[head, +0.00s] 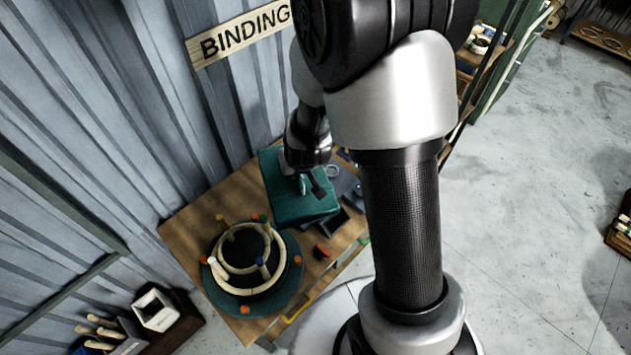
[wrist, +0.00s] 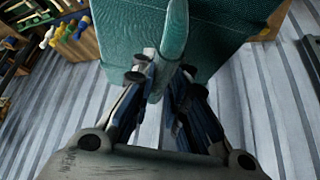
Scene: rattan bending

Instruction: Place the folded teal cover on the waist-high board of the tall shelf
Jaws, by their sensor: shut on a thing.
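The folded teal cover (head: 312,207) is a thick block-like bundle in the head view, held over the wooden bench. My gripper (head: 303,183) is above it, shut on a raised teal fold or strap. In the wrist view the cover (wrist: 225,40) fills the top middle, and my gripper's fingers (wrist: 167,78) pinch the upright teal strip. Whether the cover touches things below it is hard to tell. A rack with wooden boards and dark uprights (head: 470,57), possibly the tall shelf, shows partly behind my arm at the upper right; its waist-high board cannot be made out.
The bench (head: 190,213) carries a round teal jig (head: 292,283) with pale rattan rings and coloured pegs. A BINDING sign (head: 238,36) hangs on the corrugated wall. Grey floor (head: 540,190) at right is mostly clear.

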